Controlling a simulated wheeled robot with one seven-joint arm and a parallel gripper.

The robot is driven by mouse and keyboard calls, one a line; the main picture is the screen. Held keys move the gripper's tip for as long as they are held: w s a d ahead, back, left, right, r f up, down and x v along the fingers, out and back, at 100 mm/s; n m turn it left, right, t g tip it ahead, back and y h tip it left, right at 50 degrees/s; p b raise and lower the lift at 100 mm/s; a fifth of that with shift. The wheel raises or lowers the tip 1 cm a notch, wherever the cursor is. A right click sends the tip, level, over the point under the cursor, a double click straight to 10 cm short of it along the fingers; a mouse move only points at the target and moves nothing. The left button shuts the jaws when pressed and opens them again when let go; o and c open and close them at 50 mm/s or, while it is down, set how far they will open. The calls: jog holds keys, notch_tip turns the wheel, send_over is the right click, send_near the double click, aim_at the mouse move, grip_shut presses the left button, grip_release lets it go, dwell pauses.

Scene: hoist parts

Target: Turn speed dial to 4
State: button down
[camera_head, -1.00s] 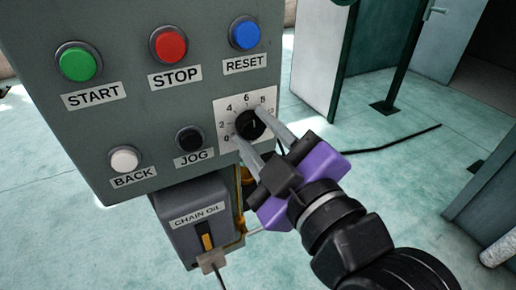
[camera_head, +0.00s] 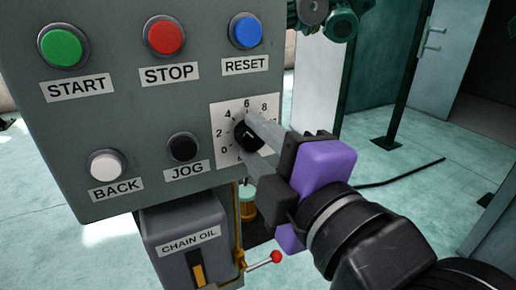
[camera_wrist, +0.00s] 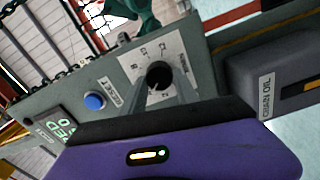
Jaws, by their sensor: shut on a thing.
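The speed dial is a black knob (camera_head: 246,137) on a white plate (camera_head: 230,110) marked 0, 2, 4, 6, 8 and more, at the lower right of the grey control panel. My gripper (camera_head: 250,136) reaches in from the right, with one grey finger above and one below the knob, and is shut on it. A short pale mark shows on the knob, but I cannot tell which number it points to. In the wrist view the knob (camera_wrist: 158,75) sits at the fingertips, partly hidden by them.
The panel also bears a green START button (camera_head: 62,46), red STOP (camera_head: 164,37), blue RESET (camera_head: 245,32), white BACK (camera_head: 105,165) and black JOG (camera_head: 183,147). A CHAIN OIL box (camera_head: 188,240) hangs below, beside a red-knobbed lever (camera_head: 275,257).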

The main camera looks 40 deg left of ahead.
jog(key=shift+s+f, duration=0.1)
dwell(0.3)
jog(key=c, duration=0.9)
grip_release()
jog(key=shift+c, duration=0.2)
jog(key=v, duration=0.7)
jog(key=shift+d, duration=0.4)
jog(key=shift+s, duration=0.1)
